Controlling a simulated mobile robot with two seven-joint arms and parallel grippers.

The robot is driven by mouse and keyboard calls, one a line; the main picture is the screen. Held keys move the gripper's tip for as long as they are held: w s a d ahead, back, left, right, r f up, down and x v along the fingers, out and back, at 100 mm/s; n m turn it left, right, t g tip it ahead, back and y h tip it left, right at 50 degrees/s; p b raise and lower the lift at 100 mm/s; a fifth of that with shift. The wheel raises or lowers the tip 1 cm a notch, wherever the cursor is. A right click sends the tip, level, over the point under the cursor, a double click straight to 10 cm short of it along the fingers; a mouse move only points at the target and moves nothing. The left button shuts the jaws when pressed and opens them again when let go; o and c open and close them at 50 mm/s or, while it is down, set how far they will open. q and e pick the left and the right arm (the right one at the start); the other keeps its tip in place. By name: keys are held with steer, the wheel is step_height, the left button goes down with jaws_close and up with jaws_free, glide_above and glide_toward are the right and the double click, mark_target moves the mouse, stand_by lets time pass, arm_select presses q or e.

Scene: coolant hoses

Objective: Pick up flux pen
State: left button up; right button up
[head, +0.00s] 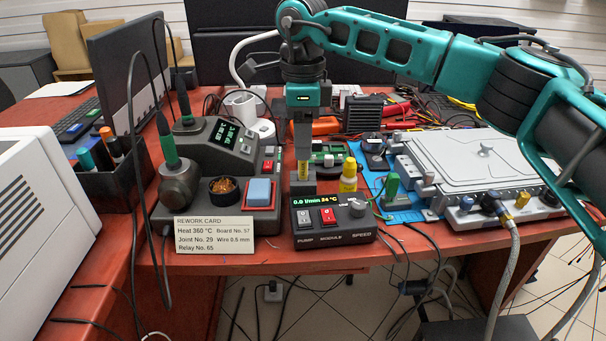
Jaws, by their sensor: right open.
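A slim yellow pen, which looks like the flux pen (303,171), stands upright at a dark block (302,187) behind the pump module. My right gripper (303,155) points straight down over it from above. Its jaws are open, with the pen's upper part at or between the fingertips; contact cannot be made out. The pen's lower end is hidden. My left gripper is out of view.
The pump module (333,220) is in front, the soldering station (224,150) to the left. A grey lidded unit (475,165) and cables crowd the right.

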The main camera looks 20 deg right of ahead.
mark_target(303, 175)
steer(key=f+b, duration=0.1)
steer(key=f, duration=0.3)
steer(key=shift+s+f, duration=0.1)
steer(key=shift+s, duration=0.1)
steer(key=shift+c, duration=0.2)
jaws_close()
